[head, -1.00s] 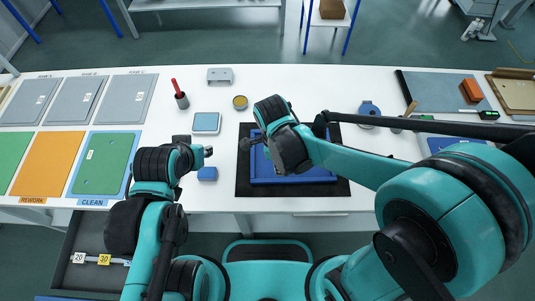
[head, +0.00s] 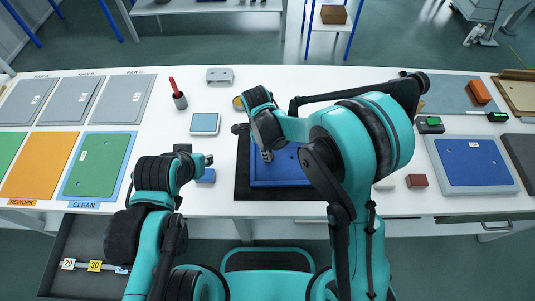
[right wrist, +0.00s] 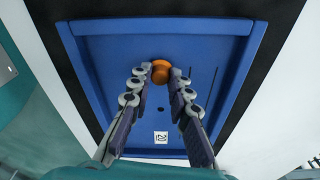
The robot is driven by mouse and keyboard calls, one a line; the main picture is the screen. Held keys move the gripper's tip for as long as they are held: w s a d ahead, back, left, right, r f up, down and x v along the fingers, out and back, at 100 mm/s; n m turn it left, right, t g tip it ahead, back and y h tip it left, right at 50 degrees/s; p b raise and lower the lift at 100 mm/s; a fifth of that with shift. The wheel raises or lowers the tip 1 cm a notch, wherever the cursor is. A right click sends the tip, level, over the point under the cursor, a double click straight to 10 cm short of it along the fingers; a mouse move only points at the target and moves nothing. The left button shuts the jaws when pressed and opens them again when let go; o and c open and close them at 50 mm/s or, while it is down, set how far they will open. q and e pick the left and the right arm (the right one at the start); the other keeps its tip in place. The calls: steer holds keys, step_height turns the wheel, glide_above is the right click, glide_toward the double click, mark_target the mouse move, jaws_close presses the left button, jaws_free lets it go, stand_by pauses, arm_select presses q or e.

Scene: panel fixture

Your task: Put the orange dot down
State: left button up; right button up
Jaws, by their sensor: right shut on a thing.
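The orange dot (right wrist: 160,70) shows in the right wrist view as a small round orange piece between the fingertips of my right gripper (right wrist: 160,74). That gripper is shut on it, over the blue tray (right wrist: 110,42). I cannot tell whether the dot touches the tray floor. In the head view my right gripper (head: 266,154) is over the left part of the blue tray (head: 290,172), and the arm hides much of the tray. My left gripper (head: 207,160) is beside a blue block (head: 205,176); its fingers are too small to read.
The tray lies on a black mat (head: 243,185). A screen-like square (head: 205,124), a red-handled tool (head: 177,95) and a grey block (head: 220,76) stand to the left. A blue panel (head: 475,163) lies at the right.

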steer(key=shift+f, duration=0.5)
steer(key=shift+r, duration=0.1)
steer(key=shift+f, duration=0.2)
steer(key=o, duration=0.7)
steer(key=shift+r, duration=0.15)
